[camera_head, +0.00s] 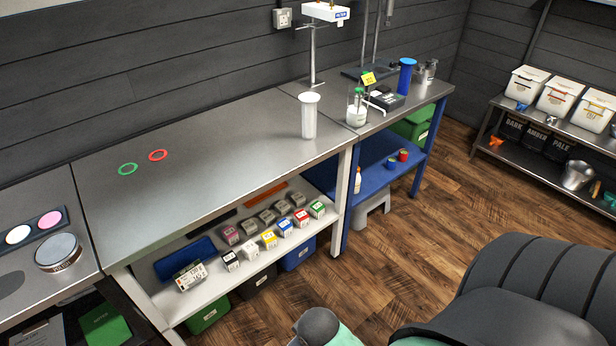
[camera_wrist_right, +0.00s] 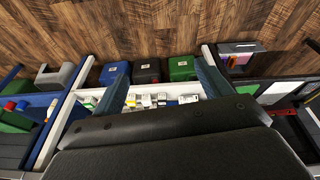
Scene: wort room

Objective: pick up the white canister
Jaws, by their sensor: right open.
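The white canister (camera_head: 309,118) is a tall pale cylinder with a flared rim. It stands upright near the right end of the long steel bench (camera_head: 215,125) in the head view, with nothing touching it. I do not see it in the right wrist view. My right gripper (camera_wrist_right: 162,85) shows in the wrist view with its two fingers wide apart and nothing between them. It faces the lower shelf and floor, away from the canister. Parts of my own arm fill the lower right of the head view. My left gripper is not in view.
A glass vessel with white contents (camera_head: 356,112), a dark scale (camera_head: 385,100) and a blue canister (camera_head: 406,76) stand right of the canister. A stand (camera_head: 314,60) rises behind it. Small labelled boxes (camera_head: 269,239) fill the shelf below. The bench to its left is mostly clear.

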